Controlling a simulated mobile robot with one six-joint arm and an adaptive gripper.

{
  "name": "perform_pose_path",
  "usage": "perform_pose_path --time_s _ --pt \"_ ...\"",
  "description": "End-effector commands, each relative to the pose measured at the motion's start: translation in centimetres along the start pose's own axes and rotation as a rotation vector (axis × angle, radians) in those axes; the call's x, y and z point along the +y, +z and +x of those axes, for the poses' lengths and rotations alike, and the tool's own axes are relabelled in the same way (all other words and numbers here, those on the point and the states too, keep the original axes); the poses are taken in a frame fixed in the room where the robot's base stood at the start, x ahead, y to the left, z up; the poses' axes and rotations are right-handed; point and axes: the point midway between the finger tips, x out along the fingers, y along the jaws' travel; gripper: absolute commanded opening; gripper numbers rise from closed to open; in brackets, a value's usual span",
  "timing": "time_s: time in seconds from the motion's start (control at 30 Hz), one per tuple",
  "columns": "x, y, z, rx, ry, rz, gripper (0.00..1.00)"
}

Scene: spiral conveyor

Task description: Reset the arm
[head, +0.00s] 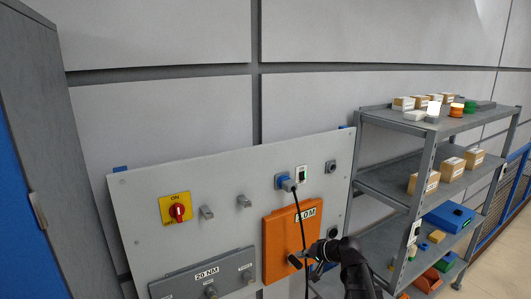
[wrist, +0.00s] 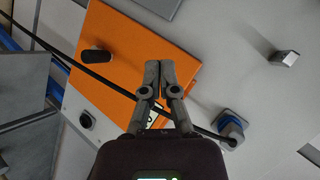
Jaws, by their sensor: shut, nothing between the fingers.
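My gripper (head: 317,267) is in front of the lower right of the orange panel (head: 279,243), which is mounted on a grey board (head: 232,160). In the wrist view the fingers of my gripper (wrist: 158,68) are together and empty, over the orange panel (wrist: 125,45). A dark handle (wrist: 97,57) on the panel is to the left of the fingers and apart from them. A black cable runs from a blue plug (head: 285,183) down past my gripper. The blue plug also shows in the wrist view (wrist: 231,128).
The board carries a yellow switch with a red knob (head: 177,210), small grey knobs and a grey panel marked 20 NM (head: 208,275). A grey shelf (head: 390,185) with boxes and bins stands at the right, close to my arm. A grey cabinet (head: 35,130) is at the left.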

Motion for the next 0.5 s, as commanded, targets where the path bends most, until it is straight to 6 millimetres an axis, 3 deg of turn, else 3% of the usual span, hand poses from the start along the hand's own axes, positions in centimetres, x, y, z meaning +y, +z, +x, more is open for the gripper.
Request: perform_pose_path --time_s 0.03,0.1,0.27,0.5 --pt "1.3 2.2 0.5 -0.039 0.05 -0.025 0.0" --pt "2.7 4.4 0.7 -0.09 0.124 -0.059 0.0" --pt "6.2 9.0 0.6 -0.204 0.299 -0.127 0.0" --pt "11.3 14.9 -1.1 -0.354 0.578 -0.205 0.0"
